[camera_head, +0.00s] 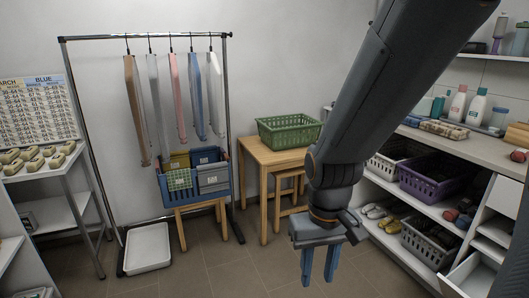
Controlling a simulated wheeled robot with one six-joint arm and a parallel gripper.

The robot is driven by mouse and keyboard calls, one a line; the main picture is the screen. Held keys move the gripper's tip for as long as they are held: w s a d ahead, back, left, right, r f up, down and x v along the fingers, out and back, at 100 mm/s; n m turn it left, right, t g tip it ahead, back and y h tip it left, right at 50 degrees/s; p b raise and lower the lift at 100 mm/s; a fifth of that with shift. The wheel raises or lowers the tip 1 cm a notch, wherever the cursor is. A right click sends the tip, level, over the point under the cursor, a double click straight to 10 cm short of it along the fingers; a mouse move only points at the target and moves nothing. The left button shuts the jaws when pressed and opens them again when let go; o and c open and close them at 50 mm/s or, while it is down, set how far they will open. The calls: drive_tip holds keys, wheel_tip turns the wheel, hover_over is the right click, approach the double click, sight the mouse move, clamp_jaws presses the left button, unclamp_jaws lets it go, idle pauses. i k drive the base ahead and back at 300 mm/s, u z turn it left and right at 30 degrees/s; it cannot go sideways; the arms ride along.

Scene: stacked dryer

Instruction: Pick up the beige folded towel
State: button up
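A folded beige patterned cloth (444,129), likely the beige folded towel, lies on the right-hand counter in front of the bottles. A tan block-like item (518,135) sits farther right on the same counter; I cannot tell whether it is a towel. My gripper (319,282) points down in the middle of the room, over the floor. Its two blue fingers are apart with nothing visible between them. It is well left of the counter and lower in the picture, touching nothing.
The counter (480,147) has shelves below with a purple basket (432,180) and an open drawer (472,277). A green basket (289,131) stands on a wooden table. A blue basket (222,191) holds folded cloths under a clothes rack. Floor (237,272) is clear in front.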

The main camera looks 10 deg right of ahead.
sight(455, 133)
drive_tip(key=u, duration=0.05)
drive_tip(key=i, duration=1.8)
drive_tip(key=z, duration=0.45)
drive_tip(key=i, duration=1.15)
drive_tip(key=z, duration=1.6)
drive_tip(key=i, duration=0.9)
drive_tip(key=z, duration=0.85)
